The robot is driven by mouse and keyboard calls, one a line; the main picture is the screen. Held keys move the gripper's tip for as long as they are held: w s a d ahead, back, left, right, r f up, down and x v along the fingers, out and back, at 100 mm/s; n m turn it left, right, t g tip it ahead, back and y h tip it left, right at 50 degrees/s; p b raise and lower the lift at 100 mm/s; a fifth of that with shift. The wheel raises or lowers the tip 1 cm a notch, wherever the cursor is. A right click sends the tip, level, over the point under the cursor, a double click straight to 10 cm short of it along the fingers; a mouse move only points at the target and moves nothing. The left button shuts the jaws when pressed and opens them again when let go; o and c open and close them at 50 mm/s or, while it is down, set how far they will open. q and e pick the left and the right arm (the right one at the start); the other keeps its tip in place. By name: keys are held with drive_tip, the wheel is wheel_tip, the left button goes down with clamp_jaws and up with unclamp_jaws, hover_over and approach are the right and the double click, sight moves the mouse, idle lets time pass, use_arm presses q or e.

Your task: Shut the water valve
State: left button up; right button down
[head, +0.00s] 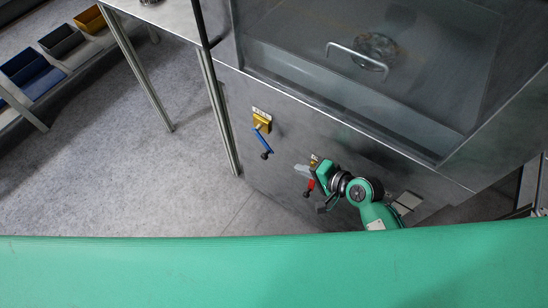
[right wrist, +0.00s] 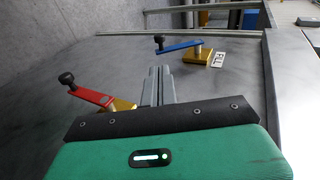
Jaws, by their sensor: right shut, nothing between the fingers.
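A valve with a blue lever (head: 264,143) and a brass body (head: 262,124) is on the front of the metal cabinet. Its lever slants down to a black knob. In the right wrist view the blue lever (right wrist: 178,46) lies ahead of the fingers, beside a small label (right wrist: 218,59) that I cannot read. A second valve with a red lever (head: 310,187) is beside my right gripper (head: 302,170); in the wrist view the red lever (right wrist: 92,97) is left of the fingers (right wrist: 157,84). My right gripper is shut and empty, apart from the blue lever. My left gripper is not in view.
The metal cabinet (head: 290,160) has a glass-fronted hood with a bar handle (head: 356,56) above the valves. A metal table (head: 170,15) with thin legs stands to the left. Bins (head: 30,72) sit on a rack at far left. The floor between is clear.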

sight(266, 159)
drive_tip(key=x, duration=1.1)
drive_tip(key=shift+w+a+f, duration=0.1)
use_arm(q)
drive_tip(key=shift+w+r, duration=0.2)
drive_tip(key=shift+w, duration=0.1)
use_arm(e)
drive_tip(key=shift+w+a+f, duration=0.35)
drive_tip(key=shift+a+f, duration=0.05)
drive_tip(key=shift+a, duration=0.05)
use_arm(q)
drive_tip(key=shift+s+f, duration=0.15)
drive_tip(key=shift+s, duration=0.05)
